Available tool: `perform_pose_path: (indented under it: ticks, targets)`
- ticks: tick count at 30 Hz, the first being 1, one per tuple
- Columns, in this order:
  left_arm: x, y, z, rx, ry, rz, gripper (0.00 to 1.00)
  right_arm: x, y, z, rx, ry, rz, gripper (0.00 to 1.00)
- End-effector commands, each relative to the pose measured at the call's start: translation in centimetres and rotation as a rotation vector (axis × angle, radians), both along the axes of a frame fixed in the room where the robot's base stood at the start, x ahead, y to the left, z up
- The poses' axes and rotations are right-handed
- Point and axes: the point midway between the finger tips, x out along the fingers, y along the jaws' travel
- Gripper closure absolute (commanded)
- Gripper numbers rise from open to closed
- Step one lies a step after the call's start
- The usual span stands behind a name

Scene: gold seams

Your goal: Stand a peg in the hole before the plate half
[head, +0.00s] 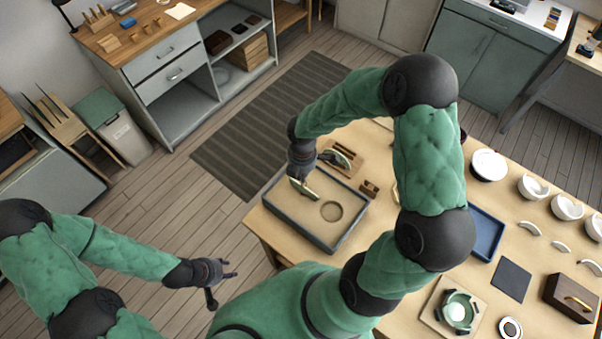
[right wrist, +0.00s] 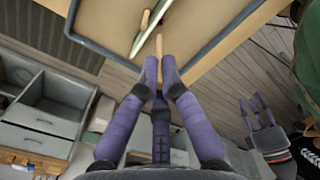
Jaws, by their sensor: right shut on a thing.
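A sand-coloured tray with a dark grey rim (head: 345,243) stands on the table. A pale green plate half (head: 309,190) stands edge-up in it, also seen in the right wrist view (right wrist: 154,27). A wooden peg (right wrist: 144,20) is beside the plate half, on its left in the right wrist view. My right gripper (head: 297,178) is over the tray's far-left part, shut on another wooden peg (right wrist: 159,46), which points toward the plate half's near side. The peg's tip and any hole under it cannot be made out. My left gripper (head: 233,268) is open and empty, off the table.
A round outline (head: 331,211) marks the tray's floor. A wooden rack (head: 350,163) and a small wooden block (head: 369,188) are behind the tray. A blue tray (head: 486,233), white bowls (head: 533,186) and a dark box (head: 570,298) lie to the right.

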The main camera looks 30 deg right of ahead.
Motion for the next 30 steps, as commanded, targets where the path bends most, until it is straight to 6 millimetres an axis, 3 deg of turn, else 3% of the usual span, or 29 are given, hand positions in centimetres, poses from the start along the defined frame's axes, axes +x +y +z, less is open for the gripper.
perform_pose_path:
  ticks: [15, 30]
  targets:
    - [0.0, 0.0, -3.1, 0.000, -0.001, 0.000, 0.60, 0.0, 0.0, -3.6, 0.001, 0.001, -0.001, 1.00]
    - [0.1, 0.0, -3.4, 0.000, -0.001, 0.000, 0.60, 0.0, 0.0, -3.9, 0.001, 0.000, -0.001, 1.00]
